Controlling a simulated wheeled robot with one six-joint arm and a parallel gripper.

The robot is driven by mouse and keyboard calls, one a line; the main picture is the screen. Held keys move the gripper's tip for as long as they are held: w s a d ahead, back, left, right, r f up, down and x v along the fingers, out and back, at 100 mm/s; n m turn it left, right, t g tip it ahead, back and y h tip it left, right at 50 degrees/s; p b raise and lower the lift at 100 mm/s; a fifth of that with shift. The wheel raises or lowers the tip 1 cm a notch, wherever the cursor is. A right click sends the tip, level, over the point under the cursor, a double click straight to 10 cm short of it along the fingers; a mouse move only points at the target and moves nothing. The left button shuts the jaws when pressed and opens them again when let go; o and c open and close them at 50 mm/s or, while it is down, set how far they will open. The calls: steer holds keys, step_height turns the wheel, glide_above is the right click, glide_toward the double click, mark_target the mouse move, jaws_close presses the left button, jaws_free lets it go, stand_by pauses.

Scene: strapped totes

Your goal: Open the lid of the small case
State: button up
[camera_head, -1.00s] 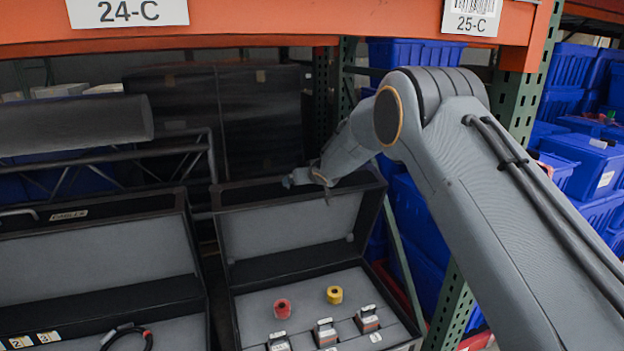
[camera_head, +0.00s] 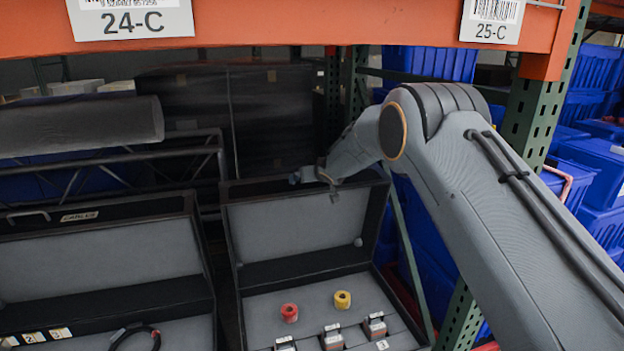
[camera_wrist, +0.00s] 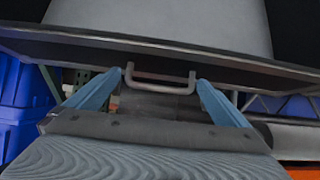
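The small case is the right-hand dark case in the head view. Its grey-lined lid (camera_head: 296,228) stands up, opened back from the base (camera_head: 385,291). In the wrist view the lid's dark edge (camera_wrist: 255,64) crosses the picture, with a metal handle (camera_wrist: 160,78) on it. My gripper (camera_head: 313,175) is at the upper edge of the lid. In the wrist view my gripper (camera_wrist: 163,78) has its two blue fingers wide apart, with the handle between them. I cannot tell whether a finger touches the handle.
The case holds a red roll (camera_head: 289,313), a yellow roll (camera_head: 342,299) and small boxes (camera_head: 333,337). A wider open case (camera_head: 90,258) stands to the left. Blue totes (camera_head: 596,170) are stacked at right. An orange rack beam (camera_head: 320,22) crosses above.

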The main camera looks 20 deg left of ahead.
steer(key=shift+s, duration=0.15)
steer(key=shift+s+d+r+b, duration=0.25)
steer(key=shift+s+r+b, duration=0.1)
steer(key=shift+b, duration=0.3)
steer(key=b+v, duration=0.2)
steer(key=v, duration=0.4)
steer(key=shift+d+r+b, duration=0.15)
steer(key=shift+d+b, duration=0.05)
steer(key=shift+b, duration=0.2)
steer(key=shift+s, duration=0.1)
